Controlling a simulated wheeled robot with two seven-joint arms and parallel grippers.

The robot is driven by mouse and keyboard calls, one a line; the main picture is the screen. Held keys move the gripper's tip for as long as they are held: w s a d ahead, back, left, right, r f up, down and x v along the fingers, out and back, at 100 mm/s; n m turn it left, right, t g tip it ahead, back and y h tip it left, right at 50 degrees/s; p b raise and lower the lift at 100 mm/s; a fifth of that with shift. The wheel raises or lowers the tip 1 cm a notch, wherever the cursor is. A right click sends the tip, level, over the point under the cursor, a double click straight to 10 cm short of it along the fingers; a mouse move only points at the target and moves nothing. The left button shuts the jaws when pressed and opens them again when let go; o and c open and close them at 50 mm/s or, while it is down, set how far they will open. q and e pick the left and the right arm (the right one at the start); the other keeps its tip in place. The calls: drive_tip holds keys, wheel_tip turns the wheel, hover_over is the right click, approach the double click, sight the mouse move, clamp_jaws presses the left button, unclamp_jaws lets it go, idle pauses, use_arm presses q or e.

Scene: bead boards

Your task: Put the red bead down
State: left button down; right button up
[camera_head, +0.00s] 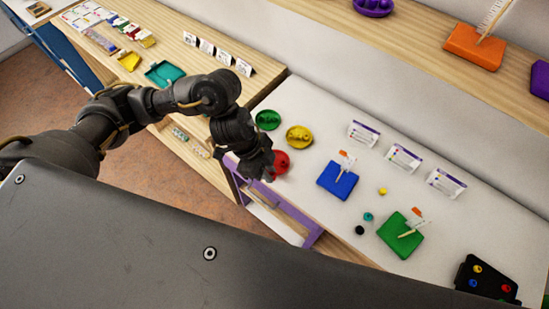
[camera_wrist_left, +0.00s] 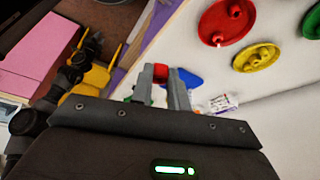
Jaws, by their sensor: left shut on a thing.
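My left gripper (camera_head: 267,174) is over the white table's left front part, by the red dish (camera_head: 281,162), which it partly covers in the head view. In the left wrist view, the gripper (camera_wrist_left: 161,84) is shut on the red bead (camera_wrist_left: 160,71), held between its fingertips. The head view does not show the bead clearly. The red dish also shows in the wrist view (camera_wrist_left: 226,22), apart from the fingers. My right gripper is not in view.
A green dish (camera_head: 267,120) and a yellow dish (camera_head: 299,136) stand behind the red one. A blue block (camera_head: 337,180) and a green block (camera_head: 401,233) each bear a stick. Loose yellow (camera_head: 382,191), teal (camera_head: 368,217) and black (camera_head: 359,230) beads lie between. A black board (camera_head: 487,281) is at right.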

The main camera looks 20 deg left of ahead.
use_arm(q)
drive_tip(key=w+f, duration=0.2)
drive_tip(key=w, duration=0.1)
drive_tip(key=w+a+f, duration=0.1)
drive_tip(key=w+f, duration=0.2)
drive_tip(key=w, duration=0.1)
drive_tip(key=w+f, duration=0.3)
drive_tip(key=shift+w+a, duration=0.15)
drive_tip(key=shift+a, duration=0.25)
drive_tip(key=shift+w+f, duration=0.15)
drive_tip(key=shift+f, duration=0.1)
wheel_tip(320, 180, down, 2)
drive_tip(key=shift+f+p, duration=0.1)
drive_tip(key=shift+p, duration=0.6)
drive_tip(key=shift+f, duration=0.45)
drive_tip(key=shift+f, duration=0.1)
